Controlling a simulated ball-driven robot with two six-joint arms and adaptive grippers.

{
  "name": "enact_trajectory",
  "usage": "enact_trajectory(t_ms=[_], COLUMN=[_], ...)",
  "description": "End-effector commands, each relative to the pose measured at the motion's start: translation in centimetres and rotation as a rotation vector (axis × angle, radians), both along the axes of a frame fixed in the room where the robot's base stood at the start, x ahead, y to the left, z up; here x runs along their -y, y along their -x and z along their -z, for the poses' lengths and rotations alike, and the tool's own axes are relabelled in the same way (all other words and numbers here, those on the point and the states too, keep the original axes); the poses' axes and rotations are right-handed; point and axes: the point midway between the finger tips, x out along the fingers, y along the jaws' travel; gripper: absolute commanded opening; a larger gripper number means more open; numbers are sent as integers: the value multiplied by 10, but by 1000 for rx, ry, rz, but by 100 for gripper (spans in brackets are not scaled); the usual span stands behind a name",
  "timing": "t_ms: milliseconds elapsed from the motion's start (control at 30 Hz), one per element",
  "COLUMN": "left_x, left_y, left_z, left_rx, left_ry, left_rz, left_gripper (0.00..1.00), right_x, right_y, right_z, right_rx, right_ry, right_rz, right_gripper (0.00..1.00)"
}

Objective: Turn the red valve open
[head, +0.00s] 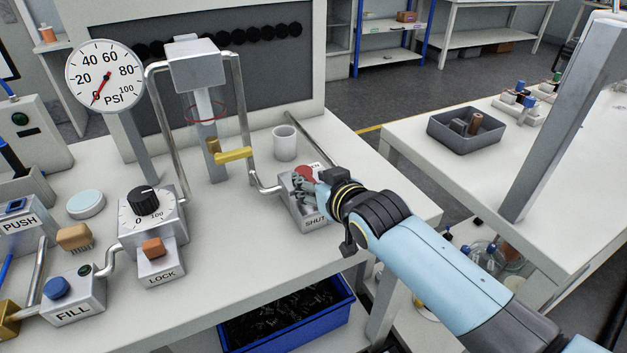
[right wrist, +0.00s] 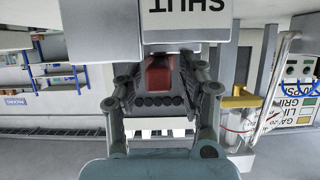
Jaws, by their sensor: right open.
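The red valve (head: 306,172) sits on top of a grey box (head: 292,207) whose front label reads SHUT; part of a second label ending in "EN" shows behind the valve. My right gripper (head: 305,188) is at the valve, coming from the right, and covers part of it. In the right wrist view, which is upside down, the red valve (right wrist: 159,72) lies between the two spread fingers of the right gripper (right wrist: 162,88). Whether the fingers touch it cannot be told. My left gripper is not in view.
A white cup (head: 284,143) stands just behind the valve box. A pipe and yellow lever (head: 233,155) stand to its left, with a PSI gauge (head: 104,77), dial box (head: 150,216), LOCK box and FILL box further left. A blue bin (head: 290,318) is below the table edge.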

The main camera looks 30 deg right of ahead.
Motion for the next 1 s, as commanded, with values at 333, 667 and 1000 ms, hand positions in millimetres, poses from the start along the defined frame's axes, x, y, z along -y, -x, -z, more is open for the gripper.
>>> enact_trajectory(t_ms=[333, 667, 1000], left_x=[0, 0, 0], left_y=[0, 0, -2], left_z=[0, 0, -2], left_rx=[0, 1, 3], left_ry=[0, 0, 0], left_rz=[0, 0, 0], left_gripper=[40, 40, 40], right_x=[0, 0, 5], right_y=[-1, -1, 2], right_z=[0, 0, 1], right_rx=[0, 0, -1], right_ry=[0, 0, 1], right_rz=[0, 0, 1], right_gripper=[30, 0, 0])
